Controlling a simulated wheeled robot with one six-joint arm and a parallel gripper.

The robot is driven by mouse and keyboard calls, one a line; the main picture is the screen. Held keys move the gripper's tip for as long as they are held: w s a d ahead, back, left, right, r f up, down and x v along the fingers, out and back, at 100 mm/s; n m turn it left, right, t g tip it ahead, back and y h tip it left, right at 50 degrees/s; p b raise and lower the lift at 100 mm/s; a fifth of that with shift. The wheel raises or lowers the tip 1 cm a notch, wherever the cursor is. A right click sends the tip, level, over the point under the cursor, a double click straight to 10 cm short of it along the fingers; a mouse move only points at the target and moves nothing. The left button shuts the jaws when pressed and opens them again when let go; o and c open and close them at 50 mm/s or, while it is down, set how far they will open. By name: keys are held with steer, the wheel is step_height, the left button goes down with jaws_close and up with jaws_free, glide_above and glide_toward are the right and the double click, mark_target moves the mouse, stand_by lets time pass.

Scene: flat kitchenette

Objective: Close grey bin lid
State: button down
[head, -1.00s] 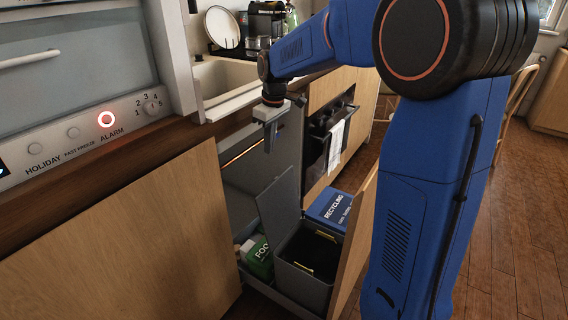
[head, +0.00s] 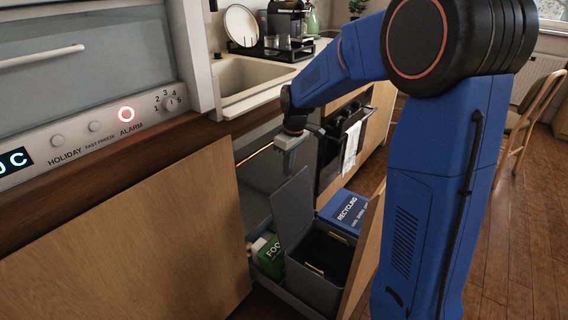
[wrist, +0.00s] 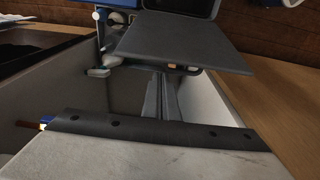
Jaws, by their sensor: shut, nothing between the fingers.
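The grey bin (head: 312,287) stands in the pulled-out drawer under the counter, with its dark inside showing. Its grey lid (head: 293,208) stands open, raised steeply at the bin's left side. In the wrist view the lid (wrist: 185,45) is a dark panel seen from above, with the bin beyond it. My gripper (head: 287,168) is shut and empty, pointing down just above and behind the lid's top edge. Its narrow fingers (wrist: 160,98) show on the near side of the lid. I cannot tell whether they touch it.
A blue recycling bin (head: 344,209) stands behind the grey bin, and a green food box (head: 270,257) to its left. The wooden drawer front (head: 366,250) borders the right side. A wooden cabinet panel (head: 140,235) fills the lower left.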

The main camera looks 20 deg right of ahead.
steer(key=shift+s+d+r, duration=0.15)
steer(key=shift+s+d, duration=0.35)
steer(key=shift+s, duration=0.2)
steer(key=shift+s+d+r, duration=0.1)
steer(key=shift+s+d, duration=0.2)
steer(key=shift+s, duration=0.15)
steer(key=s+d+f, duration=0.2)
steer(key=s+d, duration=0.7)
steer(key=s, duration=0.4)
steer(key=shift+s+d, duration=0.2)
steer(key=shift+d, duration=0.2)
steer(key=shift+r, duration=0.1)
step_height(320, 180, up, 17)
steer(key=s+d, duration=0.1)
steer(key=shift+s+d, duration=0.15)
steer(key=shift+s, duration=0.2)
steer(key=shift+r, duration=0.1)
